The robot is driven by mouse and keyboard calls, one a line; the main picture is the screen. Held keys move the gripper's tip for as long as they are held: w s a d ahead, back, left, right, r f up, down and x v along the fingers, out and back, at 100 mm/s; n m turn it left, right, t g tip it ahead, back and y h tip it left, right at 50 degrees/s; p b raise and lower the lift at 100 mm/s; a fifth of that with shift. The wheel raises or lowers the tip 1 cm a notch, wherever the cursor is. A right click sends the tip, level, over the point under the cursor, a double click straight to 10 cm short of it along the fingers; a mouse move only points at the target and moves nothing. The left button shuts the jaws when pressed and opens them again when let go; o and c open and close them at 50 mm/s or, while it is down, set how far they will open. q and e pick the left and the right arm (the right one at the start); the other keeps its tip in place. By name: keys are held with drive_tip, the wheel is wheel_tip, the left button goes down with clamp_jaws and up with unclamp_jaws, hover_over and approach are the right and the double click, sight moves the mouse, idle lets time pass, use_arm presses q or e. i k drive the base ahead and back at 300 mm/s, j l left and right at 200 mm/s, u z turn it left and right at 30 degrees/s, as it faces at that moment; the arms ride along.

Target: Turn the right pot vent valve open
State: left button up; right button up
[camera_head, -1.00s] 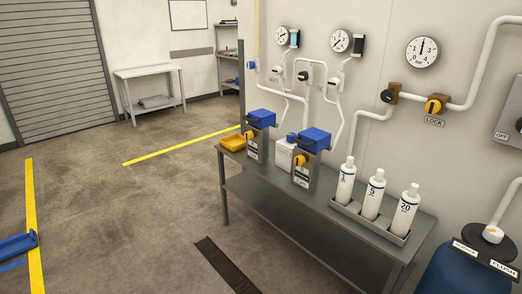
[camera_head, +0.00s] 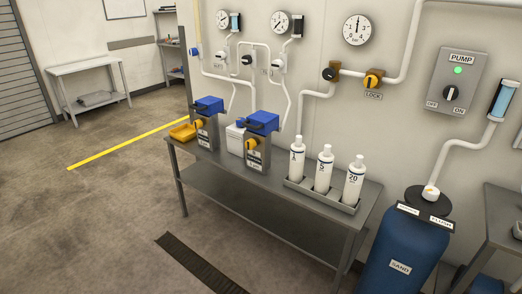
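Two grey units with blue tops stand on the steel bench (camera_head: 250,185): a left unit (camera_head: 206,130) and a right unit (camera_head: 257,150). Each has an orange knob on its front; the right unit's knob (camera_head: 252,143) and the left unit's knob (camera_head: 199,123) are small here. On the wall, pipes carry a black-knobbed valve (camera_head: 329,74) and an orange-knobbed valve (camera_head: 372,79) labelled LOCK. I cannot tell which part is the right pot vent valve, nor read its setting. Neither gripper is in view.
Several white bottles stand in a grey tray (camera_head: 294,183) on the bench. A yellow bin (camera_head: 183,132) sits at its left end. A blue SAND tank (camera_head: 400,255) and a PUMP switch box (camera_head: 456,80) are at right. Open floor (camera_head: 100,225) lies in front of the bench.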

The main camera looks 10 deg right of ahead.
sight(277, 64)
drive_tip(key=i+l, duration=0.7)
drive_tip(key=l, duration=0.15)
